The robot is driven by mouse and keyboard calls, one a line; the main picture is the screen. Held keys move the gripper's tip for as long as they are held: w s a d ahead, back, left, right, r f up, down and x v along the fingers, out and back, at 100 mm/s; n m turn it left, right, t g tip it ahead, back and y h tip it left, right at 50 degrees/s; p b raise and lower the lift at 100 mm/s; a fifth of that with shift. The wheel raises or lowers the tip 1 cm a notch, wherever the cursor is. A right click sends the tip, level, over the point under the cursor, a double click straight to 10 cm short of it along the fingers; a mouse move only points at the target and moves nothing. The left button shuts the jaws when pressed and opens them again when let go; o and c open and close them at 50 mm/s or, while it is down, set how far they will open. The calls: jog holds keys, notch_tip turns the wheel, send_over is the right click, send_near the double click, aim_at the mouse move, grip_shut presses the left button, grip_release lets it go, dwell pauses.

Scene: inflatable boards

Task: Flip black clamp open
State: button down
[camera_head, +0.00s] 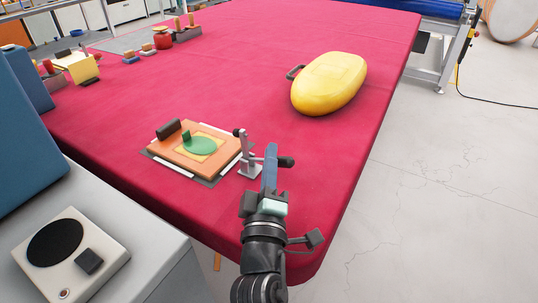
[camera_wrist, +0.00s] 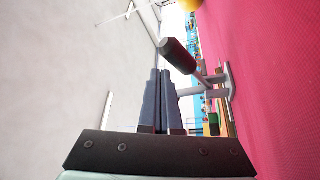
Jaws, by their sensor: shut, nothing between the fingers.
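The clamp is a small metal toggle clamp (camera_head: 247,160) at the right edge of an orange board on the red table. One metal arm with a dark tip (camera_head: 239,132) stands upright. Its black handle (camera_head: 286,162) sticks out to the right, roughly level. In the wrist view the black handle (camera_wrist: 178,55) and the metal body (camera_wrist: 218,92) are to the right of the fingertips. My gripper (camera_head: 271,148) is shut and empty, its blue fingers beside the handle. The fingers (camera_wrist: 158,72) also show closed in the wrist view. I cannot tell whether they touch the handle.
The orange board (camera_head: 226,150) carries a green disc (camera_head: 199,146) and a black block (camera_head: 168,129). A yellow inflatable (camera_head: 329,83) lies further back. A grey bench with a white device (camera_head: 70,255) stands at the front left. The table's middle is clear.

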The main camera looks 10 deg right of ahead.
jog(key=shift+s+d+f, duration=0.1)
jog(key=shift+f, duration=0.05)
dwell(0.5)
jog(key=shift+r+p, duration=0.35)
jog(key=shift+r, duration=0.1)
jog(key=s+a, duration=0.1)
jog(key=s, duration=0.1)
jog(key=s+a+f+b, duration=0.1)
jog(key=s+a, duration=0.1)
jog(key=s+a+b, duration=0.1)
jog(key=s+a, duration=0.1)
jog(key=s, duration=0.1)
jog(key=shift+f, duration=0.3)
jog(key=shift+s+a+b, duration=0.15)
jog(key=shift+s+b, duration=0.25)
